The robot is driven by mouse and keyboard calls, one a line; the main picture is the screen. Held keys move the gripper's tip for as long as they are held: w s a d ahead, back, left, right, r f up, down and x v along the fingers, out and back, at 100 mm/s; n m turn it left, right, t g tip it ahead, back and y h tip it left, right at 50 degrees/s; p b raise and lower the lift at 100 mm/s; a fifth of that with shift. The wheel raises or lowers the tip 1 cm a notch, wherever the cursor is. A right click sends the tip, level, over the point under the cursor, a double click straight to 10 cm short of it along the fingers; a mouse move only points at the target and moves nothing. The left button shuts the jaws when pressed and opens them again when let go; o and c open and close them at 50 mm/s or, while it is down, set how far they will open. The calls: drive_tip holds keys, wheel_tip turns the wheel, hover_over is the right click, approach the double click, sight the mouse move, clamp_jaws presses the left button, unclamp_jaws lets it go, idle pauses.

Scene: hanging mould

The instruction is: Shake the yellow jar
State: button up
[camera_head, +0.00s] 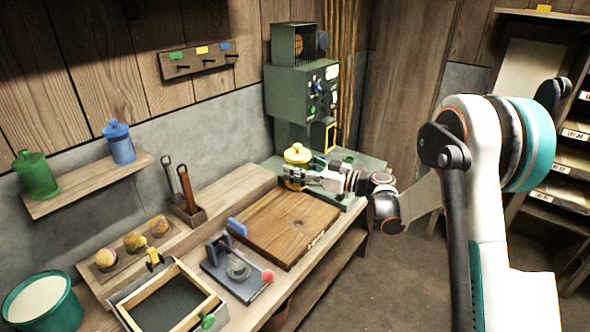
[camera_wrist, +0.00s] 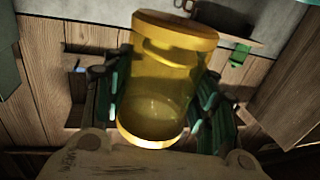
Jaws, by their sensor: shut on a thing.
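The yellow jar (camera_wrist: 165,80) fills the middle of the wrist view. It looks translucent, with a solid yellow band at each end, and it is tilted in that picture. My gripper (camera_wrist: 160,105) has a finger on each side of the jar and is shut on it. In the head view the yellow jar (camera_head: 297,155) is at the far end of the bench, in front of the green machine. My gripper (camera_head: 308,178) reaches it from the right. The jar's lower part is partly hidden by the gripper there.
A green machine (camera_head: 300,90) stands behind the jar. A wooden board (camera_head: 290,225) lies on the bench nearer to me. A green jar (camera_head: 36,175) and a blue jar (camera_head: 119,143) stand on the left wall shelf. A peg rack (camera_head: 190,62) hangs on the wall.

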sight(297, 145)
wheel_tip(297, 145, up, 7)
drive_tip(key=p, duration=0.3)
drive_tip(key=shift+r+p, duration=0.2)
drive_tip(key=shift+p, duration=0.15)
drive_tip(key=shift+f, duration=0.2)
wheel_tip(297, 145, down, 7)
drive_tip(key=b, duration=0.6)
drive_tip(key=shift+f, duration=0.15)
drive_tip(key=shift+r, duration=0.2)
